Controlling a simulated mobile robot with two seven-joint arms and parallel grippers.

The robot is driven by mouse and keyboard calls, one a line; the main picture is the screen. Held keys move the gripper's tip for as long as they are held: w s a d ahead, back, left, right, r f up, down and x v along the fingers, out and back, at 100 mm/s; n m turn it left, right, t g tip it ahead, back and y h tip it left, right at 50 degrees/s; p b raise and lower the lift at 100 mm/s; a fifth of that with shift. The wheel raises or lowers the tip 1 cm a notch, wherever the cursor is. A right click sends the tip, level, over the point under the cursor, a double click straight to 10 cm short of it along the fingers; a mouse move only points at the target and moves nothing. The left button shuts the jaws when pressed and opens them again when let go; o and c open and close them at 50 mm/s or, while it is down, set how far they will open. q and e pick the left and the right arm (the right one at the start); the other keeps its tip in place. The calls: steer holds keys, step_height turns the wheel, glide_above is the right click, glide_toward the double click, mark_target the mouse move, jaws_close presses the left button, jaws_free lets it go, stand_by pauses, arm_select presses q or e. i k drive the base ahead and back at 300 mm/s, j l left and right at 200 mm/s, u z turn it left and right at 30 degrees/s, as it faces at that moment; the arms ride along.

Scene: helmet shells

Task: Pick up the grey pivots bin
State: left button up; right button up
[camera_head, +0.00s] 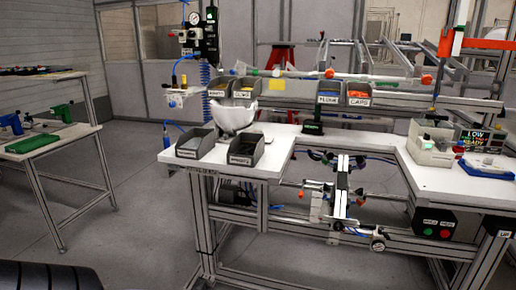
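Several grey bins with white labels are on the workbench (330,135). The labels on the two front bins and the far-left rail bin are too small to read surely, so I cannot tell which is the pivots bin. Neither gripper is in view.
A white helmet shell (234,117) sits behind the front bins, close to them. A side table (50,142) with a green tool stands at the left. A device with a display (482,138) is at the bench's right. The floor (130,215) left of the bench is clear.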

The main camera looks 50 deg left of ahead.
mark_target(246, 149)
steer(key=j+z, duration=0.15)
steer(key=j, duration=0.4)
steer(key=k+j+z, duration=0.15)
steer(key=j, duration=0.35)
steer(key=k+j+z, duration=0.15)
steer(key=j, duration=0.35)
steer(key=k+j, duration=0.1)
steer(key=j, duration=0.45)
steer(key=k+j, duration=0.1)
steer(key=j, duration=0.4)
steer(key=k+j, duration=0.1)
steer(key=j, duration=0.45)
steer(key=z, duration=0.05)
